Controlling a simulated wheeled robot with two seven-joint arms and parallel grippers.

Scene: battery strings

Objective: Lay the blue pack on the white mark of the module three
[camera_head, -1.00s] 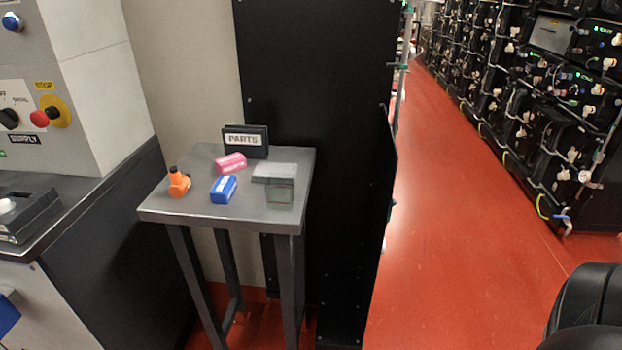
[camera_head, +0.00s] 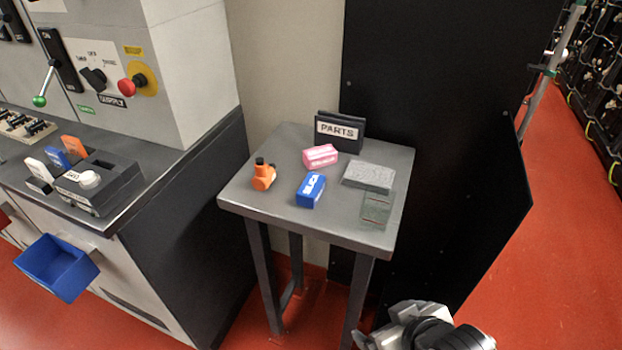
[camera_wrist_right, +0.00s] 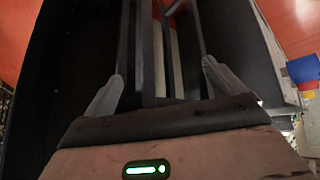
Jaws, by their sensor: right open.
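The blue pack (camera_head: 310,190), with white lettering, lies on the small grey table (camera_head: 280,215) in the head view. It is between an orange fitting and a grey slab. My right gripper (camera_wrist_right: 162,76) is open and empty in the right wrist view, its two fingers spread with dark table legs beyond them. In the head view my right arm's end shows at the bottom edge, below and in front of the table, apart from the pack. My left gripper is not in view. I cannot make out module three or its white mark.
A pink pack (camera_head: 320,156), orange fitting (camera_head: 264,176), grey slab (camera_head: 368,176), greenish clear piece (camera_head: 376,208) and PARTS holder (camera_head: 340,130) share the table. A black panel (camera_head: 440,120) stands behind. A bench (camera_head: 150,180) with a blue bin (camera_head: 56,267) is left. Red floor is open right.

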